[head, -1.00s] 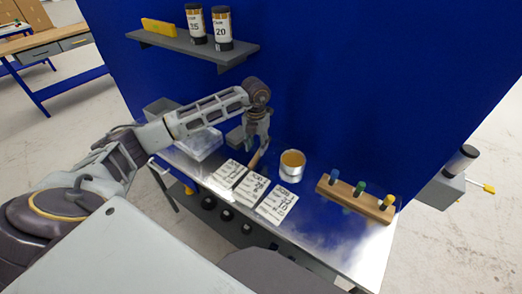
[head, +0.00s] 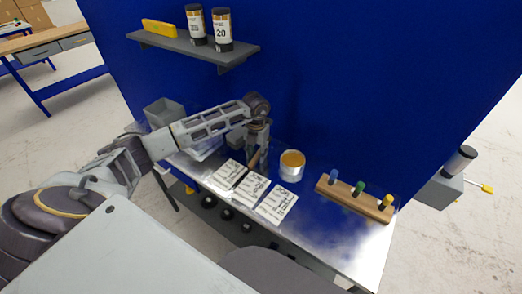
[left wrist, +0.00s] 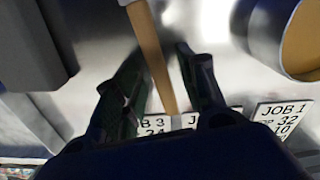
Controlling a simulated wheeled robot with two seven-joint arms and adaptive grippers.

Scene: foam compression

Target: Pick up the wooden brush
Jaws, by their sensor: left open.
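The wooden brush (head: 254,159) lies on the metal bench top, with its light wooden handle pointing toward the job cards. In the left wrist view its handle (left wrist: 150,48) runs between the two dark fingers. My left gripper (head: 262,145) is low over the brush and open, with one finger on each side of the handle (left wrist: 161,50). A gap shows between the handle and the right-hand finger; contact on the left side cannot be told. The brush's far end is hidden in the head view by my gripper. My right gripper is not in view.
A can with amber contents (head: 291,165) stands just right of the brush. Three job cards (head: 251,188) lie in front. A wooden rack (head: 353,199) with coloured pegs is at the right. A grey bin (head: 163,112) is at the left, and a blue panel (head: 340,90) rises behind.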

